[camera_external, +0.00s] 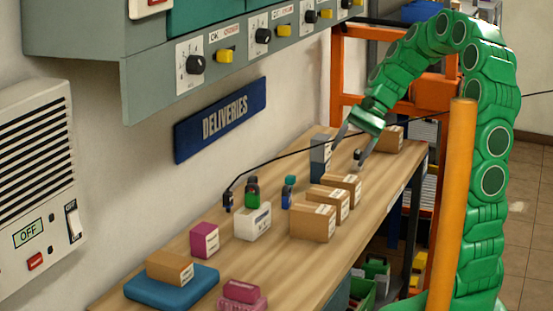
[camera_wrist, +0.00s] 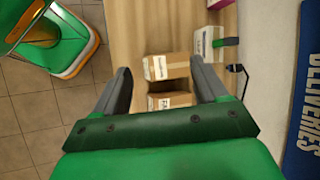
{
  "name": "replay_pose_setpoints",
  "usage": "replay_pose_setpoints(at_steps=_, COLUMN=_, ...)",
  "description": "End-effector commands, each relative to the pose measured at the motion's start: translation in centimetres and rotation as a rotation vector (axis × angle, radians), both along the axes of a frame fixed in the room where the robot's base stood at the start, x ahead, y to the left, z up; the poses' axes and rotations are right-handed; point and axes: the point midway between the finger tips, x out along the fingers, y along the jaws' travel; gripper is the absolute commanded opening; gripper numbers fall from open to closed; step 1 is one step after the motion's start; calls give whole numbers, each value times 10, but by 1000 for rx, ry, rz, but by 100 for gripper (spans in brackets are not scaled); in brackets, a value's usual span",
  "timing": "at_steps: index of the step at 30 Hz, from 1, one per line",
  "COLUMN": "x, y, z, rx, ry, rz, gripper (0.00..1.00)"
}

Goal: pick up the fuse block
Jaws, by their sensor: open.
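I cannot tell for certain which object is the fuse block; no label reads clearly as that. My gripper (camera_external: 354,145) is open and points down over the far part of the wooden bench. In the wrist view its fingers (camera_wrist: 161,74) are apart, with nothing held between them. Below and between them are a brown carton with a white label (camera_wrist: 166,67) and another brown carton (camera_wrist: 168,101), partly hidden by the gripper. In the external view a row of brown cartons (camera_external: 312,224) stands in front of the gripper. A tall grey-blue box (camera_external: 320,158) stands left of the fingers.
On the bench (camera_external: 275,270) are a white block (camera_external: 253,223), a magenta box (camera_external: 204,240), a blue slab (camera_external: 170,290) bearing a carton, and a dark pink item (camera_external: 240,294). Another carton (camera_external: 390,139) is at the far end. An orange post (camera_external: 456,200) stands near my arm.

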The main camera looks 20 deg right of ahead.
Motion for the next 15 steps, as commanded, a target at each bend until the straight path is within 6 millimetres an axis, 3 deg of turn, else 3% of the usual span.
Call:
replay_pose_setpoints(at_steps=8, x=75, y=-4, z=-6, rx=131, ry=74, rz=-190, gripper=72)
replay_pose_setpoints(at_steps=15, x=139, y=-19, z=-16, rx=239, ry=143, rz=-357, gripper=72)
